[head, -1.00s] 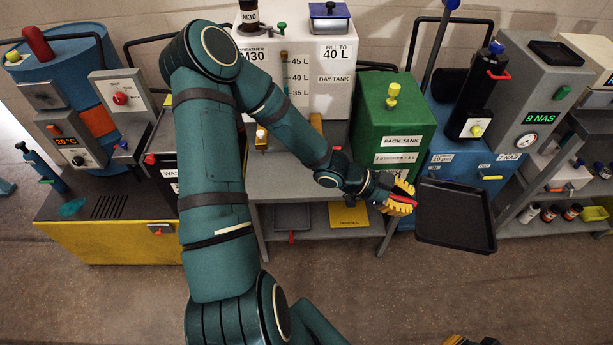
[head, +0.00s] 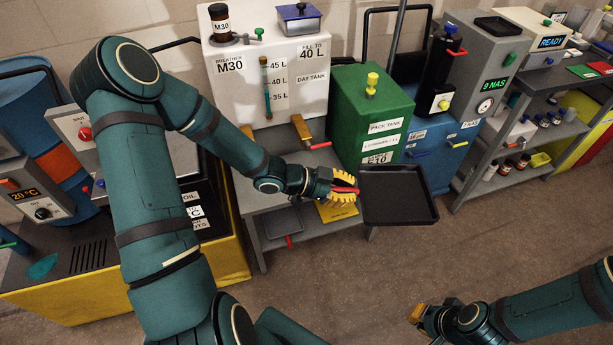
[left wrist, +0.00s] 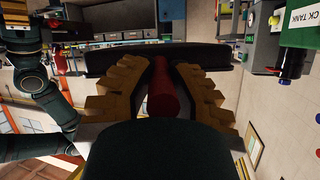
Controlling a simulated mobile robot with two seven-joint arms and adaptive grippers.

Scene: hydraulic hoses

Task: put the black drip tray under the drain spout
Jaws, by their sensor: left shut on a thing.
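The black drip tray (head: 399,196) is a shallow square tray with a red handle, held out in the air in front of the green pack tank. My left gripper (head: 345,188) is shut on that handle at the tray's left side. In the left wrist view the red handle (left wrist: 162,88) lies between the yellow fingers, with the dark tray edge (left wrist: 112,60) beyond. A brass spout (head: 302,130) sticks out low on the front of the white day tank (head: 240,88), above and left of the tray. My right gripper (head: 416,314) is low in the head view, empty-looking and far from the tray.
Below the day tank is a grey bench; its lower shelf holds a grey tray (head: 283,222) with a red handle and a yellow tray (head: 337,213). The green pack tank (head: 368,120) and a blue unit (head: 440,148) stand behind the drip tray. The floor (head: 330,280) in front is clear.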

